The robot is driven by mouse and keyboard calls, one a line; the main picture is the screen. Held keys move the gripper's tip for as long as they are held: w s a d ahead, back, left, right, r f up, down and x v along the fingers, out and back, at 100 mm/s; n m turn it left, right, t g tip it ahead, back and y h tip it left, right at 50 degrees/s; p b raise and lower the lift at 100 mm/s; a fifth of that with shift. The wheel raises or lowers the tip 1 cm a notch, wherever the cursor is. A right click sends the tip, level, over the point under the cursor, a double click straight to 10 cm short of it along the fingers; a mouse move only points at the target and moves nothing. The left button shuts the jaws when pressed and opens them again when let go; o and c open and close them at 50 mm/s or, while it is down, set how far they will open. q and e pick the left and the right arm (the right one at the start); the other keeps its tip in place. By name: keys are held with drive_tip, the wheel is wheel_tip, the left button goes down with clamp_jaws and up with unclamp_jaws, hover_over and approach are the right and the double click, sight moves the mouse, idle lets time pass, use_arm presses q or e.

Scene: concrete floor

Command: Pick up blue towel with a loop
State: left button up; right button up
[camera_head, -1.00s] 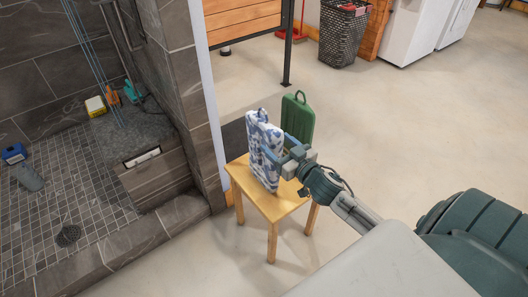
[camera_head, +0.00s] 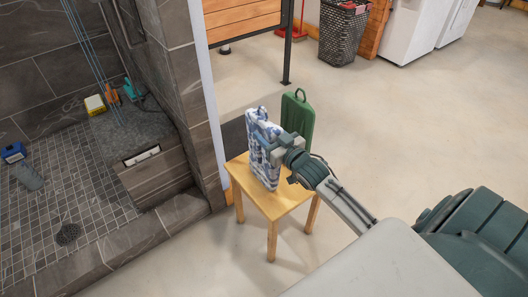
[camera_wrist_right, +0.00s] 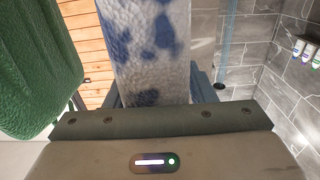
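The blue towel (camera_head: 262,150), white with blue blotches and a loop on top, stands upright on a small wooden stool (camera_head: 290,200). My right gripper (camera_head: 274,148) is at the towel's right side, with its fingers on either side of the towel. In the right wrist view the towel (camera_wrist_right: 152,50) fills the space between the fingers, and they look spread around it rather than clamped. The towel's loop is out of that view. My left gripper is not in view.
A green towel (camera_head: 297,120) with a loop stands just behind and right of the blue one, and is close at left in the wrist view (camera_wrist_right: 40,60). A tiled shower wall (camera_head: 190,90) rises left of the stool. Open floor (camera_head: 430,130) lies to the right.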

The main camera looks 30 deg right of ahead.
clamp_jaws()
drive_tip(key=shift+r, duration=0.1)
